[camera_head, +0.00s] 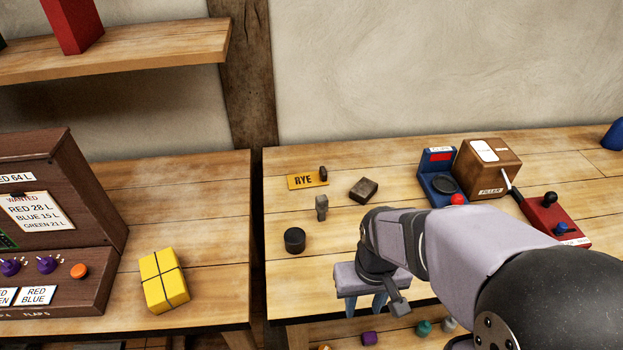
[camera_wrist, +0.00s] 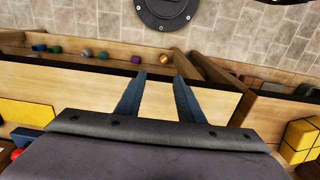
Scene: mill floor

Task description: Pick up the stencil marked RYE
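The stencil marked RYE (camera_head: 302,182) is a flat yellow plate with dark letters, near the back left of the right-hand table in the head view. A small dark knob shows at its right end. My gripper (camera_head: 365,304) is well in front of it and to the right, over the front part of the table, fingers pointing down. In the wrist view my gripper (camera_wrist: 159,88) has its two blue fingers apart with nothing between them.
A dark block (camera_head: 364,190), a small grey piece (camera_head: 321,208) and a black round pot (camera_head: 294,240) stand near the stencil. A blue device (camera_head: 437,185) and a FILLER box (camera_head: 488,168) are farther right. A yellow tied parcel (camera_head: 164,282) lies on the left table, across a gap.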

